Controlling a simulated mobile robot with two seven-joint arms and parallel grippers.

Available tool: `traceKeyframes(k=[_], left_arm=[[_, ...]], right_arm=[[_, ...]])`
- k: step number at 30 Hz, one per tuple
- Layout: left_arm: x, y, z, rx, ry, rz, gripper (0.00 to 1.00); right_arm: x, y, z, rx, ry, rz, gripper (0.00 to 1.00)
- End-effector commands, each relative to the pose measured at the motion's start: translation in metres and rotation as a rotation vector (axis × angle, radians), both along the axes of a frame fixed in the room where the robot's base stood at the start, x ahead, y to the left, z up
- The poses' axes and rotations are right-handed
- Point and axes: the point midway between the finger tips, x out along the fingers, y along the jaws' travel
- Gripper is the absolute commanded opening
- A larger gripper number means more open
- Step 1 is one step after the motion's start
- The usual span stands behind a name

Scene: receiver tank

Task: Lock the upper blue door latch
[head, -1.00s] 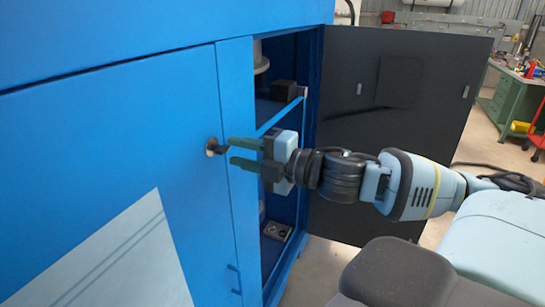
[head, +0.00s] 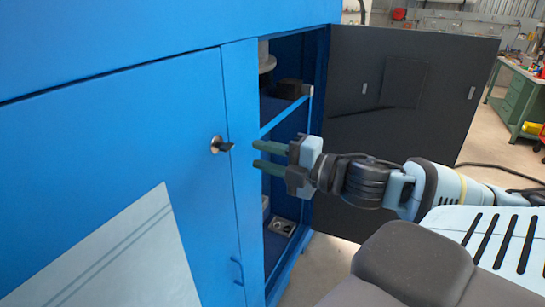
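The blue door (head: 110,130) on the left is closed flush with the cabinet front. Its upper latch (head: 221,145) is a small black handle on a round metal base near the door's right edge, with the handle pointing right toward the blue post. My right gripper (head: 254,155) is to the right of the latch, with a gap between them. Its two dark green fingers are parted, with nothing between them, and point left at the latch. My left gripper is not in view.
A second door (head: 405,110), dark on its inner side, stands wide open behind my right arm. The cabinet opening between shows shelves and a blue bar. A lower blue handle (head: 237,271) sits below the latch. A green workbench (head: 517,97) stands at the far right.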

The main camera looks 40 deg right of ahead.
Motion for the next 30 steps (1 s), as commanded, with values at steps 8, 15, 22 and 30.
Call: traceKeyframes(k=[8,15,22,30], left_arm=[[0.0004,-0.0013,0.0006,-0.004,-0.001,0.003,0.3],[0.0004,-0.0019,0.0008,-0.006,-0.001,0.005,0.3],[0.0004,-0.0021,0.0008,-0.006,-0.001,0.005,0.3],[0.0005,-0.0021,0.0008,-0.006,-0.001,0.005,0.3]], right_arm=[[-0.0085,-0.0041,0.0001,-0.002,0.0,-0.002,0.3],[-0.0097,-0.0047,0.0004,-0.003,0.0,-0.002,0.3],[-0.0097,-0.0046,0.0004,-0.003,0.0,-0.002,0.3],[-0.0094,-0.0079,-0.0039,0.008,0.009,-0.012,0.3]])
